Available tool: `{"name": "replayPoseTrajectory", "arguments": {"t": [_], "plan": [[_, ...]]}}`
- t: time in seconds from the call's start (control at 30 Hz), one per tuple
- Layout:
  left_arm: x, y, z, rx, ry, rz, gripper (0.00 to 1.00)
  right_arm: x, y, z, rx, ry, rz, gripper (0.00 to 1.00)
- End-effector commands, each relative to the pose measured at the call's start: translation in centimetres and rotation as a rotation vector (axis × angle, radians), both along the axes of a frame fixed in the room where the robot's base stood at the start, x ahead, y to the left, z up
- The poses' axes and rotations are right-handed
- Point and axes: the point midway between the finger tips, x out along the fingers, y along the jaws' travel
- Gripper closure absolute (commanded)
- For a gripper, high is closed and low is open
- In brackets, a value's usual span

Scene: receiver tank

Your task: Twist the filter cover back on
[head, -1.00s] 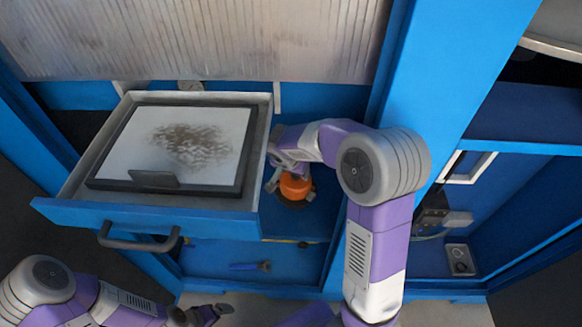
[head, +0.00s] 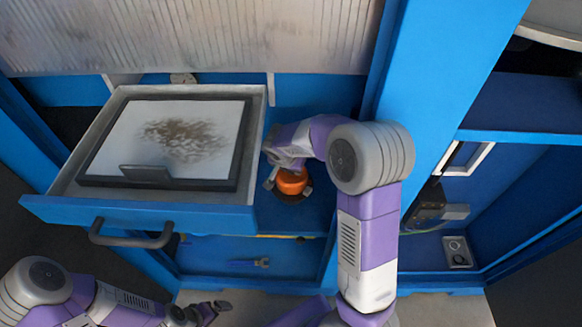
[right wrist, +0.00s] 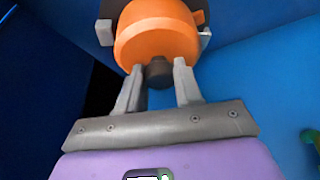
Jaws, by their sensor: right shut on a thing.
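The orange filter cover (head: 291,183) sits low in the blue cabinet, right of the open drawer. My right gripper (head: 288,184) reaches down to it and is shut on it, a grey fingertip on each side.
An open blue-fronted drawer (head: 130,213) juts out left of the cover, holding a dark-framed panel (head: 180,140). A blue tool (head: 250,262) lies on the lower shelf. A blue post (head: 450,80) stands right of my right arm.

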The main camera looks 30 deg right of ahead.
Motion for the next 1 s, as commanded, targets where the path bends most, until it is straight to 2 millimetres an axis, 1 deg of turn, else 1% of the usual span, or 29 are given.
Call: {"name": "replayPoseTrajectory", "arguments": {"t": [0.03, 0.2, 0.23, 0.43, 0.57, 0.83, 1.0], "plan": [[0.0, 0.0, 0.0, 0.000, 0.000, 0.000, 0.00, 0.0, 0.0, 0.0, 0.000, 0.000, 0.000, 0.70], [0.0, 0.0, 0.0, 0.000, 0.000, 0.000, 0.00, 0.0, 0.0, 0.0, 0.000, 0.000, 0.000, 0.96], [0.0, 0.0, 0.0, 0.000, 0.000, 0.000, 0.00, 0.0, 0.0, 0.0, 0.000, 0.000, 0.000, 1.00], [0.0, 0.0, 0.0, 0.000, 0.000, 0.000, 0.00, 0.0, 0.0, 0.0, 0.000, -0.001, -0.002, 1.00], [0.0, 0.0, -0.6, 0.000, 0.000, 0.000, 0.00, 0.0, 0.0, -0.1, 0.000, 0.000, -0.039, 1.00], [0.0, 0.0, -2.0, 0.000, 0.000, 0.000, 0.00, 0.0, 0.2, -0.2, -0.001, -0.002, -0.188, 1.00], [0.0, 0.0, -1.9, 0.000, 0.000, 0.000, 0.00, -0.1, 0.3, 0.0, -0.001, 0.001, -0.303, 1.00]]}}
